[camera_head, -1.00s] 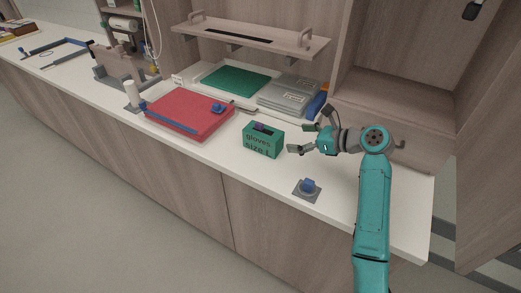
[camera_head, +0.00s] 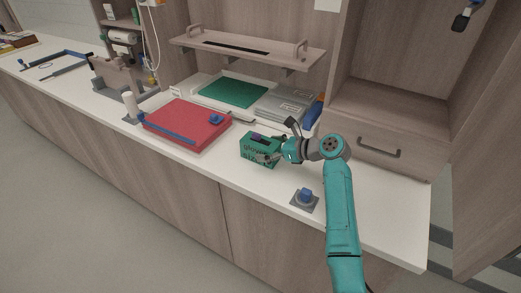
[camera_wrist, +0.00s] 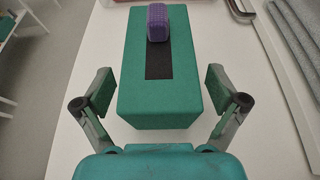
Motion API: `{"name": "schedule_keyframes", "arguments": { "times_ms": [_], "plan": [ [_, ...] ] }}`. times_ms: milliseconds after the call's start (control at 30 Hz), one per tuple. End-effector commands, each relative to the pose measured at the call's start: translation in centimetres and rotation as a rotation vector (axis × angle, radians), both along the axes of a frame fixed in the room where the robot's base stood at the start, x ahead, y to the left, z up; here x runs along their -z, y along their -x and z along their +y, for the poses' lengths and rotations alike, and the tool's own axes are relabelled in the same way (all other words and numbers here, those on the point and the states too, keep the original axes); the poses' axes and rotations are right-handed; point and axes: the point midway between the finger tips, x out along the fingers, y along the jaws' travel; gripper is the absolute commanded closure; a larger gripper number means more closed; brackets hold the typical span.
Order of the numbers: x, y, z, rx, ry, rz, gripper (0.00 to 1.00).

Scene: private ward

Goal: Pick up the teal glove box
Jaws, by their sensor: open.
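The teal glove box (camera_head: 259,148) stands on the white counter, with dark lettering on its front and a purple glove showing in its dark top slot. My gripper (camera_head: 270,156) is at its right end in the head view, with a finger in front of the lettered side. In the wrist view the box (camera_wrist: 160,95) lies between the two fingers of my open gripper (camera_wrist: 160,95). Gaps show on both sides, so neither finger appears to touch it. The far finger is hard to make out in the head view.
A red case (camera_head: 187,125) lies left of the box. A blue knob on a grey base (camera_head: 304,199) sits near the front edge. Grey folders (camera_head: 284,106) and a green-topped tray (camera_head: 233,92) are behind, under a raised wooden shelf (camera_head: 247,50). Counter (camera_head: 375,213) at right is clear.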

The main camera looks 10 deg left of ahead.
Motion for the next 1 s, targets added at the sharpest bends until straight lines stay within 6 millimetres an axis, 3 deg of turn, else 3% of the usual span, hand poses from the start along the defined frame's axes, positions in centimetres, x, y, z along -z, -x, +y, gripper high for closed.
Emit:
{"name": "schedule_keyframes", "arguments": {
  "times_ms": [333,367,700,1000],
  "plan": [
    [0.32,-0.29,0.81,0.001,0.000,0.000,0.04],
    [0.32,-0.29,0.80,0.001,0.000,0.000,0.09],
    [0.34,-0.28,0.79,0.000,0.000,0.000,0.94],
    [0.31,-0.28,0.80,0.000,-0.001,0.000,0.99]
  ]
}}
